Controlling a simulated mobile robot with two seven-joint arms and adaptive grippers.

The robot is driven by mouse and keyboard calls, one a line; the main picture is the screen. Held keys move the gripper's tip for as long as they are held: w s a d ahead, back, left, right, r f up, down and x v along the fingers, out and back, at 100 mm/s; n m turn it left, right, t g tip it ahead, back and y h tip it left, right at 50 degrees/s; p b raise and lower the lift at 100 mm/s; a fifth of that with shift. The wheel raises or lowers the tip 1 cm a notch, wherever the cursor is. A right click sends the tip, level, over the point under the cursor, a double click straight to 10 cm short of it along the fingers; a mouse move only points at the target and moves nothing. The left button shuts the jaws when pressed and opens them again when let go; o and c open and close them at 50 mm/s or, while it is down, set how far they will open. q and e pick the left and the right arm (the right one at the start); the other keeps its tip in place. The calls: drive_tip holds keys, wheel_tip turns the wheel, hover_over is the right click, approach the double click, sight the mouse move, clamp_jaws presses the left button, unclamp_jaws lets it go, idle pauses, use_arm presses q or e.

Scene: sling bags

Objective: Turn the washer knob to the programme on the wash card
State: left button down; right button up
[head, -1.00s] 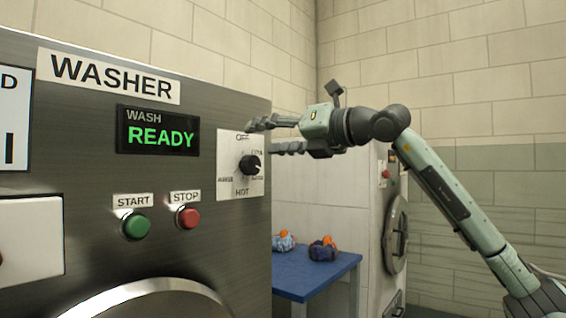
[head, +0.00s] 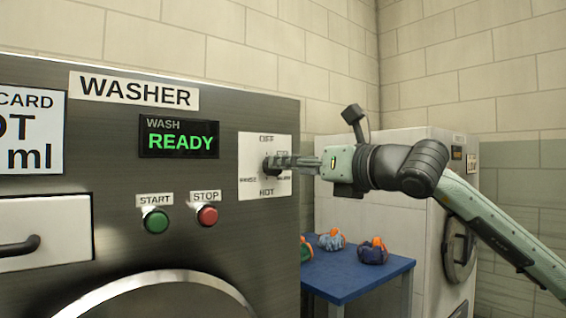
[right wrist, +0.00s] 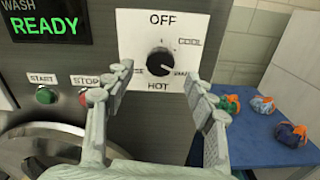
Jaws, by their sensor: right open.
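The black washer knob (right wrist: 160,62) sits on a white dial plate (head: 246,150) with OFF at the top, COOL at upper right and HOT at the bottom. Its exact pointing is too small to read. My right gripper (head: 282,162) reaches in from the right in front of the knob. In the right wrist view my right gripper (right wrist: 158,80) is open, with a finger to each side below the knob; contact cannot be told. The wash card (head: 30,130) at the left edge is cut off; "CARD", "OT" and "ml" show. My left gripper is not in view.
The display (head: 179,138) reads WASH READY. The green START button (head: 156,220) and red STOP button (head: 207,215) are below it. A blue table (head: 345,283) with several small bundles stands right of the washer, before a white machine (head: 372,215).

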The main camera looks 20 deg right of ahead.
sight(265, 166)
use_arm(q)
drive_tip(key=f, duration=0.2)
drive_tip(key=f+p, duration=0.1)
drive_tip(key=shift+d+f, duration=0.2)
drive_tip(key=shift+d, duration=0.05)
use_arm(e)
drive_tip(key=x, duration=0.5)
drive_tip(key=c, duration=1.2)
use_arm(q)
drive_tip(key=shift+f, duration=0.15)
use_arm(e)
drive_tip(key=shift+o, duration=0.2)
